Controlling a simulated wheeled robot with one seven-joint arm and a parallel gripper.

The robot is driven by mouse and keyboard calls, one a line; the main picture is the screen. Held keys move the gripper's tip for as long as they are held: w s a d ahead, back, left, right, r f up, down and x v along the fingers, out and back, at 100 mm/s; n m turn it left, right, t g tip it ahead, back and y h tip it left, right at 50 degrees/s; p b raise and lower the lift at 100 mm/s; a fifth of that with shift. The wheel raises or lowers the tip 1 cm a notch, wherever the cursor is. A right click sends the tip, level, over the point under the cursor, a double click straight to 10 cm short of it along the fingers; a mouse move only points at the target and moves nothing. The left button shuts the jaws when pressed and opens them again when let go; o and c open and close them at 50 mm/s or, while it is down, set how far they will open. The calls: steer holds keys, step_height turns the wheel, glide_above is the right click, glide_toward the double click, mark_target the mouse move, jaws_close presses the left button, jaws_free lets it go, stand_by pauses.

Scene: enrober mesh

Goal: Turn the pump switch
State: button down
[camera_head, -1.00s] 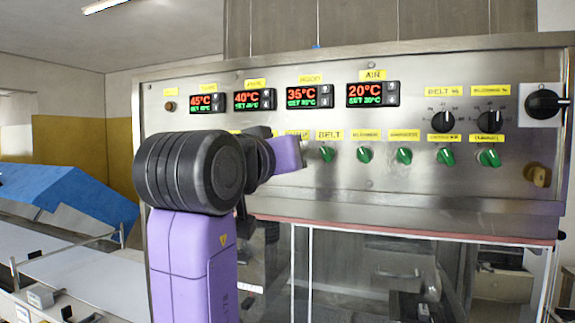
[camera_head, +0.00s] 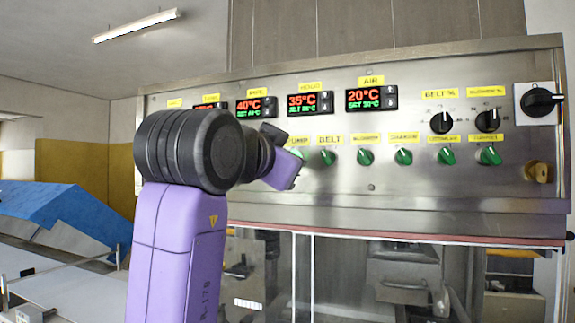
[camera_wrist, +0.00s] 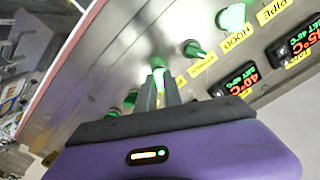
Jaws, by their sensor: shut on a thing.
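Green switch knobs, such as the one under the BELT label (camera_head: 327,157), run in a row across the steel control panel (camera_head: 430,190). In the wrist view, my gripper (camera_wrist: 160,82) is shut on a green knob (camera_wrist: 158,63), with a finger on each side. The label of this knob is largely covered and I cannot read it. Another green knob (camera_wrist: 194,48) sits beside it, free. In the head view, the purple gripper body (camera_head: 283,169) is tilted against the panel left of the BELT knob; my wrist hides the fingertips and the held knob.
Lit temperature displays (camera_head: 371,98) sit above the knobs. Black dials (camera_head: 441,122) and a large black rotary switch (camera_head: 538,102) are at the right. A glass-fronted housing lies below the panel. A blue sloped cover (camera_head: 65,215) stands at the left.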

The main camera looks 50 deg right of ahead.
stand_by(0.4)
steer(key=c, duration=1.5)
jaws_free()
steer(key=shift+a, duration=0.1)
steer(key=b+v, duration=0.1)
steer(key=v, duration=0.6)
steer(key=shift+s+a+b, duration=0.2)
steer(key=shift+a+b, duration=0.1)
steer(key=shift+b, duration=0.1)
